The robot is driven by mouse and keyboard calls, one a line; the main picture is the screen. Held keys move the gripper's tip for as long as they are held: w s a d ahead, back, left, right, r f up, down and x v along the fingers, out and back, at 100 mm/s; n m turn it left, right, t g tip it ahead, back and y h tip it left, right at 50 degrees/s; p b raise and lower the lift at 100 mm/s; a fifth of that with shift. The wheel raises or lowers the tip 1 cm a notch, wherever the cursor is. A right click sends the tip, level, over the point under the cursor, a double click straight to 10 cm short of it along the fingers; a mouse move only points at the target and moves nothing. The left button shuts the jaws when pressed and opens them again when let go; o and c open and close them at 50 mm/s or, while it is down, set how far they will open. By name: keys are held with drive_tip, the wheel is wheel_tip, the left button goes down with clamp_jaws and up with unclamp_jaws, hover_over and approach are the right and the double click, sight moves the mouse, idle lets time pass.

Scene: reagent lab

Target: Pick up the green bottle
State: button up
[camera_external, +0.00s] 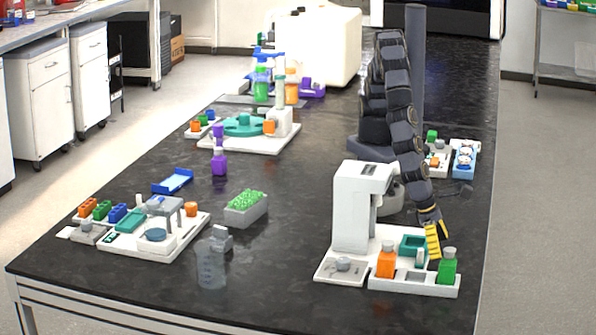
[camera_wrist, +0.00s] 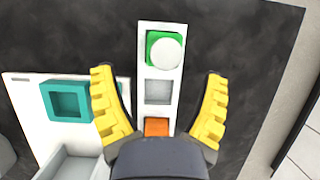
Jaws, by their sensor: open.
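A green bottle (camera_external: 447,270) with a grey cap stands in the right end slot of a white holder at the front right of the table. In the wrist view this green bottle (camera_wrist: 152,57) shows from above, its round white cap covering most of it. My gripper (camera_external: 432,238) is open and empty, with yellow ribbed fingers, just above and behind the holder. In the wrist view my gripper (camera_wrist: 161,78) has its fingers on either side of the holder, and the green bottle lies beyond the fingertips, apart from them. Another green bottle (camera_external: 262,88) stands far back.
An orange bottle (camera_external: 386,262) stands in the same holder, with an empty slot (camera_wrist: 158,91) between the bottles. A white device (camera_external: 352,205) and a teal tray (camera_external: 412,245) are left of my gripper. The table's right edge is close; dark table lies bare beyond the holder.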

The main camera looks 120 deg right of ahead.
sight(456, 271)
drive_tip(key=x, duration=0.4)
drive_tip(key=shift+s+a+r, duration=0.15)
drive_tip(key=shift+a+r, duration=0.05)
drive_tip(key=shift+a, duration=0.1)
drive_tip(key=shift+a+f, duration=0.15)
drive_tip(key=shift+f, duration=0.35)
drive_tip(key=c, duration=1.2)
